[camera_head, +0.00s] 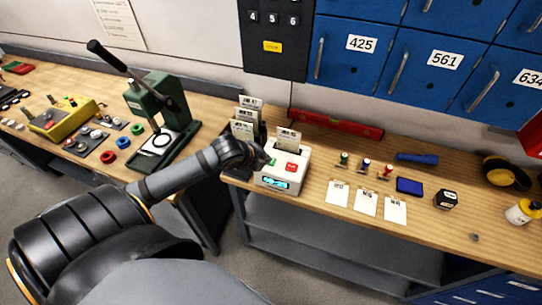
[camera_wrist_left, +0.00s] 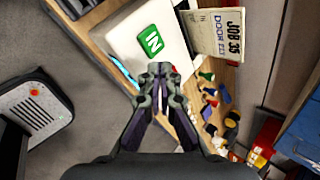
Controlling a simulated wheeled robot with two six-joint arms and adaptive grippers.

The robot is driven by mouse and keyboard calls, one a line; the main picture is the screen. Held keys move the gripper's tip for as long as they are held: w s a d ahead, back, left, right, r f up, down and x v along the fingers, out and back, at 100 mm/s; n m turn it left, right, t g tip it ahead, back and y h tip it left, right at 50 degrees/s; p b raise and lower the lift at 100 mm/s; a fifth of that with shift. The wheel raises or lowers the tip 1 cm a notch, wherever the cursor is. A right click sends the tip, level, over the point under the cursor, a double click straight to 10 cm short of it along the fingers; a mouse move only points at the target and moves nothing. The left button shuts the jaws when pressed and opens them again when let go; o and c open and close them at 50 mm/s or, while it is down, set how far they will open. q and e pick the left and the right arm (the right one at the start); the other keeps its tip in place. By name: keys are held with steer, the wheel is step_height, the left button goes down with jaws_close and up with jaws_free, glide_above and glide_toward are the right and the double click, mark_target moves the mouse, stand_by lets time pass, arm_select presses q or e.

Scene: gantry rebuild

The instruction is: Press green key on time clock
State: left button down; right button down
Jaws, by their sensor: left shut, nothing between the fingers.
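The white time clock (camera_head: 297,180) stands on the bench with a blue lit display on its front and a red key (camera_head: 291,167) on top. Its green key (camera_head: 271,161) is partly hidden by my left gripper (camera_head: 264,157) in the head view. In the left wrist view the green key (camera_wrist_left: 151,41) is marked IN and lies just beyond the tips of my left gripper (camera_wrist_left: 160,72). That gripper is shut and empty, close over the clock; I cannot tell whether it touches the key. My right gripper is not in view.
A job card (camera_wrist_left: 217,35) stands up from the clock's back. A card rack (camera_head: 243,128) stands behind my left wrist. A green press (camera_head: 160,118) is to the left. Stamps, white cards and a blue pad (camera_head: 409,186) lie to the right. Blue lockers (camera_head: 355,65) are above.

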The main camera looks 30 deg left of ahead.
arm_select(q)
steer(key=w+a+r+m+t, duration=0.1)
steer(key=w+r+m, duration=0.3)
steer(key=r+m, duration=0.2)
steer(key=shift+a+r+m+h, duration=0.25)
steer(key=shift+m+h, duration=0.05)
steer(key=shift+m, duration=0.4)
step_height(320, 180, down, 8)
steer(key=b, duration=0.7)
steer(key=shift+f, duration=0.25)
steer(key=shift+f+b, duration=0.25)
steer(key=shift+b, duration=0.15)
steer(key=shift+f+b, duration=0.35)
steer(key=shift+b, duration=0.1)
